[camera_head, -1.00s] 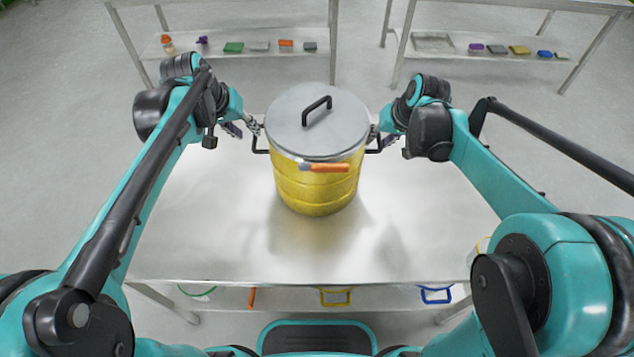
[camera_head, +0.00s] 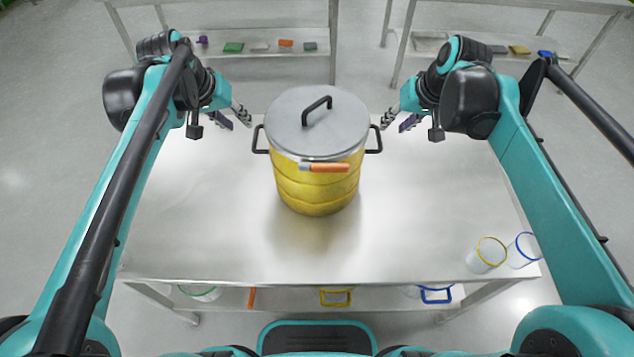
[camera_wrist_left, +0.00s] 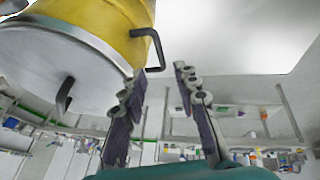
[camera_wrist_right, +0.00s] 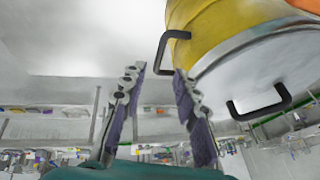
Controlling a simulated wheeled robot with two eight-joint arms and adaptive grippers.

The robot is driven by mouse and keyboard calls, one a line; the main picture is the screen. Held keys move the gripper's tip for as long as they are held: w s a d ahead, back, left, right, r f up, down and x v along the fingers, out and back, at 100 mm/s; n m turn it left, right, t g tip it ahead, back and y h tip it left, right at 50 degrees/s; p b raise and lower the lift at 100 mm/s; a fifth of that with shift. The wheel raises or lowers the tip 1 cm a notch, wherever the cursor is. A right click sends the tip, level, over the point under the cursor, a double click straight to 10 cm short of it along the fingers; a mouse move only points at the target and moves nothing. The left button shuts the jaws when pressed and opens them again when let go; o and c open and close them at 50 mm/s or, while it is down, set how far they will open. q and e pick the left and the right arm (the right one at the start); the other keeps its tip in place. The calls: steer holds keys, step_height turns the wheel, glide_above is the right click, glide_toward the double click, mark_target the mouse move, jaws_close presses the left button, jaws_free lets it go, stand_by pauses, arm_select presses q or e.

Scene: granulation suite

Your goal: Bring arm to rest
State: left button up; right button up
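A yellow drum (camera_head: 316,190) with a grey lid (camera_head: 318,122) and black side handles stands upright on the steel table (camera_head: 200,240). My left gripper (camera_head: 241,120) is open and empty, just left of the drum's left handle (camera_head: 260,139) and apart from it. It also shows in the left wrist view (camera_wrist_left: 160,85), fingers spread. My right gripper (camera_head: 390,122) is open and empty, just right of the right handle (camera_head: 376,139) and apart from it. The right wrist view (camera_wrist_right: 158,85) shows its fingers spread beside the handle (camera_wrist_right: 172,45).
Yellow-rimmed (camera_head: 488,255) and blue-rimmed (camera_head: 524,248) clear containers stand at the table's front right. Shelving racks with small items stand at the back left (camera_head: 270,48) and back right (camera_head: 480,45). The table beside and before the drum is mostly clear.

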steer(key=shift+s+d+r, duration=0.15)
steer(key=shift+s+r, duration=0.1)
steer(key=shift+r, duration=0.3)
